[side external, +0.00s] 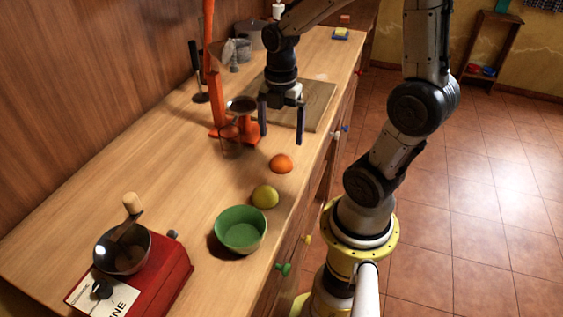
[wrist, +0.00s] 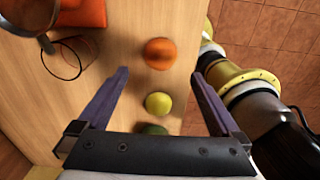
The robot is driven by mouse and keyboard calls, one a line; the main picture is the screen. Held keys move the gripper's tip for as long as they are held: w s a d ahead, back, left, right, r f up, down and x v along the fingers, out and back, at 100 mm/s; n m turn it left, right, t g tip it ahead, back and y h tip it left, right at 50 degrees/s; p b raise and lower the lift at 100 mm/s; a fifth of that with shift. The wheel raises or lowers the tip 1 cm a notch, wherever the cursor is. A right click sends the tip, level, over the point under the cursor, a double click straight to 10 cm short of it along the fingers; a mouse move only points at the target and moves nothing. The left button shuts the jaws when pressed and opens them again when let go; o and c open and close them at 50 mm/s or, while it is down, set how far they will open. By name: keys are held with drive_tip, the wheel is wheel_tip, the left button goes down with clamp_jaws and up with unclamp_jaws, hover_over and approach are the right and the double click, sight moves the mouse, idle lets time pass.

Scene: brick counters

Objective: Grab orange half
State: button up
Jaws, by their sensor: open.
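The orange half (side external: 281,163) sits on the wooden counter, near its front edge, with its rounded side up. In the wrist view the orange half (wrist: 159,53) lies ahead of the fingertips, roughly midway between their lines. My gripper (side external: 281,136) is open and empty, above the counter and behind the orange half in the side view. Its two fingers (wrist: 160,70) point downward and are spread wide. Nothing is between them in contact.
A yellow-green lemon or lime (side external: 265,197) and a green bowl (side external: 241,229) stand nearer the camera. An orange juicer press (side external: 216,100) and a clear glass (side external: 231,146) are left of my gripper. A cutting board (side external: 318,108) lies behind.

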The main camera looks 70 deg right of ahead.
sight(281, 156)
wheel_tip(281, 156, down, 8)
drive_tip(key=shift+s+f, duration=0.1)
drive_tip(key=shift+f, duration=0.1)
idle(0.3)
drive_tip(key=shift+c, duration=0.2)
drive_tip(key=c, duration=1.3)
drive_tip(key=shift+r, duration=0.15)
